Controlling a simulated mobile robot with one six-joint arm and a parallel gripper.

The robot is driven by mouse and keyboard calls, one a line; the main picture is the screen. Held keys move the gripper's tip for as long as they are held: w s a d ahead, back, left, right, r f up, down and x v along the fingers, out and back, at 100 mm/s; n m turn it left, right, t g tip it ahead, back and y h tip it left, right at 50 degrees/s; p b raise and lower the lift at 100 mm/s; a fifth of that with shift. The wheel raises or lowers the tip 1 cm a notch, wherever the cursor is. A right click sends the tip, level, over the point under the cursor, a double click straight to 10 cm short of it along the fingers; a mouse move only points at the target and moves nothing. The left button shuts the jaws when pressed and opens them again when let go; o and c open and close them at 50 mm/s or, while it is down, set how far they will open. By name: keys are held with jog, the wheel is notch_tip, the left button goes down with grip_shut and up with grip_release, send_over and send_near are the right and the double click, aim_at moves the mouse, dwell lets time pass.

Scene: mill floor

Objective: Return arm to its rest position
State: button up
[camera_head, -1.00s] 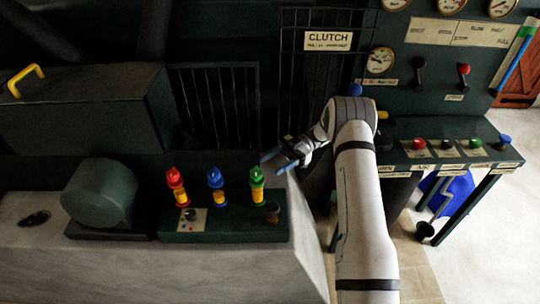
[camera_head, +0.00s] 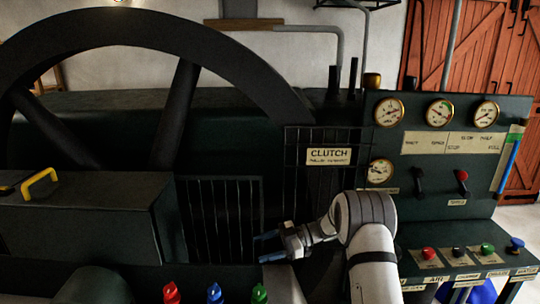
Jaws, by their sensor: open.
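My gripper (camera_head: 268,248) is in the lower middle of the head view, at the end of my bent white arm. Its bluish fingertips point left, in front of the dark barred guard. The jaws are open and I see nothing between them. Red (camera_head: 171,292), blue (camera_head: 214,293) and green (camera_head: 259,293) capped pieces show at the bottom edge, below and left of the gripper and apart from it. Their lower parts are cut off by the frame.
A large dark flywheel (camera_head: 180,115) fills the upper left. A box with a yellow handle (camera_head: 41,184) stands below it. A clutch sign (camera_head: 329,156) hangs on a barred guard. At right, a gauge panel (camera_head: 438,113) stands above a console with a red button (camera_head: 429,253).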

jog(key=w+d+r+m+t+h, duration=0.1)
jog(key=w+r+m+t+h, duration=0.2)
jog(key=r+t, duration=0.35)
jog(key=w+d+r+m+t+h, duration=0.1)
jog(key=w+d+r+m+t, duration=0.1)
jog(key=w+r+m+t, duration=0.35)
jog(key=s+d+r+m+t+h, duration=0.5)
jog(key=s+d+r+m+h, duration=0.15)
jog(key=d+r+h, duration=0.35)
jog(key=s+d+f+m+g+h, duration=0.1)
jog(key=s+d+m+g+h, duration=0.15)
jog(key=s, duration=0.45)
jog(key=s+d+f+m+g+h, duration=0.1)
jog(key=s+d+f+m+g, duration=0.1)
jog(key=s+d+m, duration=0.3)
jog(key=s+a+f+g+y, duration=0.1)
jog(key=s+a+f+g, duration=0.1)
jog(key=s, duration=1)
jog(key=s+a+f+g+y, duration=0.1)
jog(key=s+f+g, duration=0.3)
jog(key=s, duration=0.7)
jog(key=shift+s+a+m, duration=0.4)
jog(key=shift+a+m, duration=0.05)
jog(key=shift+a, duration=0.1)
jog(key=shift+f, duration=0.1)
